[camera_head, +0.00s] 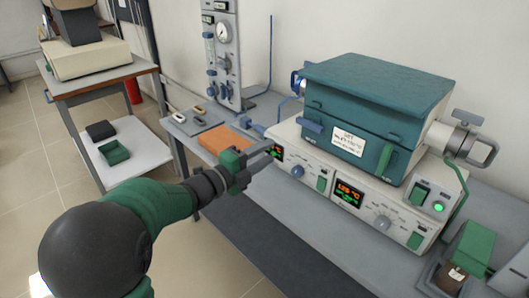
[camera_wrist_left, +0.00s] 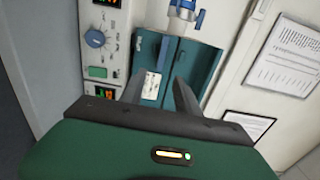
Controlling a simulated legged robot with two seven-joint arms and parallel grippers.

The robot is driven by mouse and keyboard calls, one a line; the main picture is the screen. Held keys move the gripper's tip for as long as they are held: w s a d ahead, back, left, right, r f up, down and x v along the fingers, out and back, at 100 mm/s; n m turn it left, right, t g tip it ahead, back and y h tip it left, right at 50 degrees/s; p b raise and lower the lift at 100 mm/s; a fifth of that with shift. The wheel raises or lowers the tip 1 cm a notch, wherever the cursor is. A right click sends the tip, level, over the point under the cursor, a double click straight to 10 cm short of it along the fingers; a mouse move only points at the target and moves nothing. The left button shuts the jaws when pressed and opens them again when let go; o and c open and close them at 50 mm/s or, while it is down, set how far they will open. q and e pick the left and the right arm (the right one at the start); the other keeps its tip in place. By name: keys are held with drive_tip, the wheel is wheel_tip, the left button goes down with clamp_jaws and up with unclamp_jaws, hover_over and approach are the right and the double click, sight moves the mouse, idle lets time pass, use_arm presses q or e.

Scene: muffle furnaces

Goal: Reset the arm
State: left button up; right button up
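My left arm comes in from the left in the head view. Its gripper (camera_head: 266,156) is held in front of the left part of the furnace's control base, above the bench edge. In the left wrist view the two dark fingers of this gripper (camera_wrist_left: 158,88) stand apart with nothing visible between them. The teal muffle furnace (camera_head: 375,100) sits shut on its pale control base (camera_head: 325,192); the furnace also shows beyond the fingers in the wrist view (camera_wrist_left: 190,62). My right gripper is not in view.
An orange plate (camera_head: 222,138) lies on the bench near a gas panel (camera_head: 222,55). A green-topped block (camera_head: 475,246) is at the bench's right. A side table (camera_head: 100,69) stands at the left. Open floor lies left of the bench.

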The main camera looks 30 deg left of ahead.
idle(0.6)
use_arm(q)
drive_tip(key=s+f+n+g+y, duration=0.35)
drive_tip(key=f+n+y, duration=0.25)
drive_tip(key=f+n, duration=0.65)
drive_tip(key=s+d+f+n+g, duration=0.45)
drive_tip(key=s+f, duration=0.25)
drive_tip(key=s, duration=0.3)
drive_tip(key=s+d+f+n+g, duration=0.3)
drive_tip(key=s+f+n+g, duration=0.3)
drive_tip(key=s, duration=0.3)
drive_tip(key=w+p+v, duration=0.2)
drive_tip(key=p+v, duration=0.8)
drive_tip(key=p, duration=0.1)
drive_tip(key=w+r+p+v, duration=0.1)
drive_tip(key=w+p+v, duration=0.1)
drive_tip(key=p+v, duration=0.9)
drive_tip(key=shift+d+m, duration=0.4)
